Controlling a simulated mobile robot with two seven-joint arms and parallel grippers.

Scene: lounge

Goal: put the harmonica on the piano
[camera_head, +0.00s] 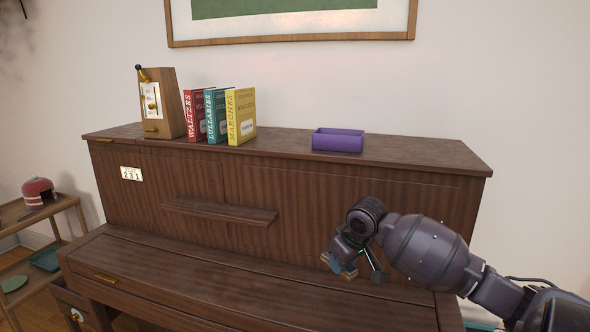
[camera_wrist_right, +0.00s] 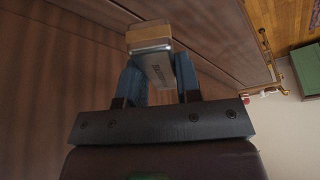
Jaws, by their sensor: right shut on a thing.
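The dark brown upright piano (camera_head: 300,185) fills the middle of the head view. It has a flat top, a music ledge and a lower lid. My right gripper (camera_head: 346,263) is in front of the piano's front panel, above the lower lid. In the right wrist view the right gripper (camera_wrist_right: 158,82) is shut on the harmonica (camera_wrist_right: 157,66), a small silver piece with tan wood at its end. The harmonica is held between the blue fingers and shows only as a small bit in the head view (camera_head: 327,260). My left gripper is not in view.
On the piano's top stand a wooden metronome-like box (camera_head: 165,105), a red book (camera_head: 195,115), a teal book (camera_head: 215,115), a yellow book (camera_head: 241,117) and a purple tray (camera_head: 338,140). The top is clear between yellow book and tray, and right of the tray. A side shelf (camera_head: 30,222) stands left.

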